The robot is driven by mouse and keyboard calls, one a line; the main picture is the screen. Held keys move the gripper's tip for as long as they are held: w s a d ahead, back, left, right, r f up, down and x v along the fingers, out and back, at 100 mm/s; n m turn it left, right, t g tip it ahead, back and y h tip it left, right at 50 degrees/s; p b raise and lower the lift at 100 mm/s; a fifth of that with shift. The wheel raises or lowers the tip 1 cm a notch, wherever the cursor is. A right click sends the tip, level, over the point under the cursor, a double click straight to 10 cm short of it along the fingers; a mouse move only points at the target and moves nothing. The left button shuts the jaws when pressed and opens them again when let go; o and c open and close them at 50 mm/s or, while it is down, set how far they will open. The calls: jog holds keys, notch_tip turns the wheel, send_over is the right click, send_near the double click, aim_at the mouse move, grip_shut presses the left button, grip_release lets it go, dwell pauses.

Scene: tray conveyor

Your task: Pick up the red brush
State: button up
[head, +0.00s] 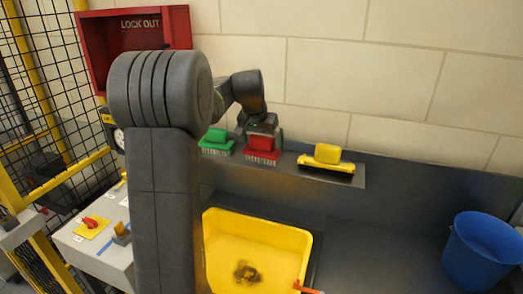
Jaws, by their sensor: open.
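The red brush (262,157) sits on a grey shelf (288,176) against the tiled wall, bristles down, between a green brush (216,148) and a yellow brush (327,154). My gripper (262,132) is directly above and around the top of the red brush, at the end of my dark arm. It is open. The fingers are small and partly hidden, so I cannot tell whether they touch the brush.
A yellow basin (305,250) with a dark patch on its bottom is below the shelf. A blue bucket (484,252) stands at the right. A red lockout box (94,62) hangs at upper left, near black mesh fencing (60,65). The grey counter (385,255) between basin and bucket is clear.

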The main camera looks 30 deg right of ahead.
jog(key=c, duration=1.1)
jog(key=shift+o, duration=0.2)
jog(key=shift+r, duration=0.1)
notch_tip(320, 180, up, 10)
jog(key=shift+f+b, duration=0.1)
jog(key=shift+b, duration=0.5)
jog(key=o, duration=0.4)
jog(key=shift+c, duration=1.2)
